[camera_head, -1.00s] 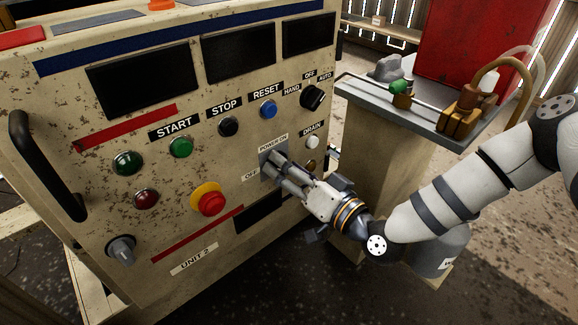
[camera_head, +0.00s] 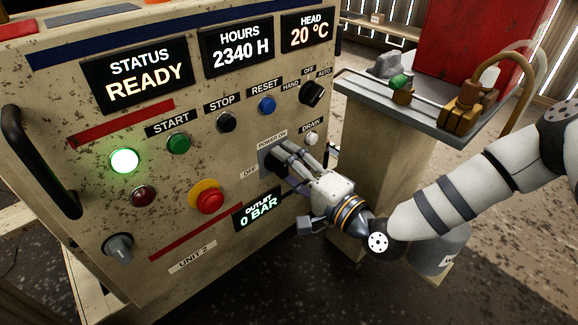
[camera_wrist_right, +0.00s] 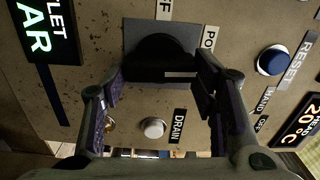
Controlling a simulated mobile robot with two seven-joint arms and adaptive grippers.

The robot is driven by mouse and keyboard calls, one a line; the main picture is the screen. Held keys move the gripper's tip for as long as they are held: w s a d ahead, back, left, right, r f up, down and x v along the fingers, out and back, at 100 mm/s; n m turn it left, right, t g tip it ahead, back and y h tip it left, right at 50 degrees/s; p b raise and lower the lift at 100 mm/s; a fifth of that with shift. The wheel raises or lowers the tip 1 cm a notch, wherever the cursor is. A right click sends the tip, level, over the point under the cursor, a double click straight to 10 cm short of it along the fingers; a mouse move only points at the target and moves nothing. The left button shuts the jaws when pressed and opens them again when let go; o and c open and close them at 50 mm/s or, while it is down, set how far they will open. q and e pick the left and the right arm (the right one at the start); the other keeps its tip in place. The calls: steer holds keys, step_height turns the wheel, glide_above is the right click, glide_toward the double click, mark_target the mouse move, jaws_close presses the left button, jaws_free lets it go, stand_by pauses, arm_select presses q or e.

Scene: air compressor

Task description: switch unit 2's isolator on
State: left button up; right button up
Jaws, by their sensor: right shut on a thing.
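The unit 2 panel (camera_head: 100,210) fills the left of the head view, with its "UNIT 2" label at the bottom. The isolator is a black rotary knob on a dark plate, between the "POWER ON" and "OFF" labels; it shows in the right wrist view (camera_wrist_right: 160,58). My right gripper (camera_head: 277,158) is at the isolator, its fingers shut on the knob, and partly hides it in the head view. The status display (camera_head: 137,75) reads READY, and a green lamp (camera_head: 124,161) is lit. My left gripper is not in view.
Near the isolator are the white drain button (camera_head: 312,139), blue reset button (camera_head: 267,105), black hand/auto selector (camera_head: 312,93) and red emergency stop (camera_head: 210,200). A pedestal with a grey top (camera_head: 425,118) and brass fittings stands to the right. A black handle (camera_head: 40,160) is at the left.

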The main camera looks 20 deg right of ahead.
steer(key=shift+f+m, duration=0.1)
steer(key=shift+m, duration=0.5)
steer(key=o, duration=1.2)
steer(key=shift+c, duration=0.2)
steer(key=v, duration=1.2)
